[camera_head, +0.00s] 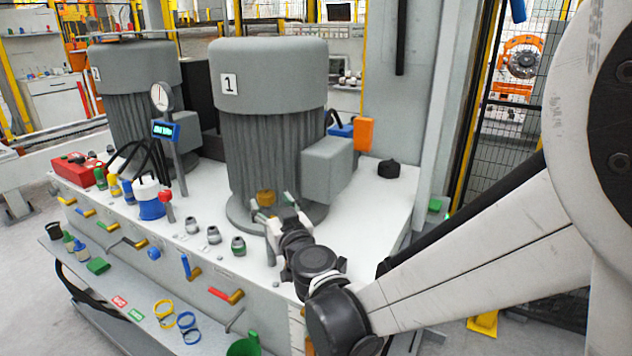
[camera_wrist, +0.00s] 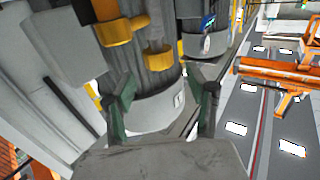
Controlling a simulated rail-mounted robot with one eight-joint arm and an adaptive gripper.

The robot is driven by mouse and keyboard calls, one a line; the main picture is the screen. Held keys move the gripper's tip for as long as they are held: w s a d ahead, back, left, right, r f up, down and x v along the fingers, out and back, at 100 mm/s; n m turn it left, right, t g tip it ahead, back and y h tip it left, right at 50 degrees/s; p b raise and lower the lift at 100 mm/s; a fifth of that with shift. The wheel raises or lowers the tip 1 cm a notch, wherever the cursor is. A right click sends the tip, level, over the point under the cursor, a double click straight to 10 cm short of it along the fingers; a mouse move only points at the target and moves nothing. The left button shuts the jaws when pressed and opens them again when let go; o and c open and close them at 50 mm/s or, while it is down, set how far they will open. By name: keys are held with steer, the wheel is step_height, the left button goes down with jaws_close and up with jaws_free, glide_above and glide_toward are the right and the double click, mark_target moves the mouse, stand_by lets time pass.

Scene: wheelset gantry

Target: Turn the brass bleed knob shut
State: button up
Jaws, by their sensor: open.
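The brass knob (camera_head: 266,197) shows at the foot of the grey motor labelled 1 (camera_head: 268,130). In the wrist view two brass-coloured parts stand against the ribbed grey body: a larger one (camera_wrist: 118,31) at upper left and a smaller one (camera_wrist: 157,60) nearer the middle. I cannot tell for sure which is the knob. My gripper (camera_head: 271,204) is open, its fingertips just in front of and to either side of the knob in the head view. In the wrist view the green-padded fingers (camera_wrist: 164,98) are spread with nothing held between them; the brass parts lie beyond them.
A grey box (camera_head: 327,166) juts from the motor's right side. A gauge (camera_head: 161,97) on a post with a blue display (camera_head: 166,131) stands left. Several capped fittings (camera_head: 214,235) line the white deck (camera_head: 350,225). A black knob (camera_head: 388,168) sits at right; the deck around it is clear.

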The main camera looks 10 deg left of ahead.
mark_target(268, 197)
steer(key=shift+x, duration=2.75)
steer(key=c, duration=1.3)
steer(key=shift+o, duration=0.2)
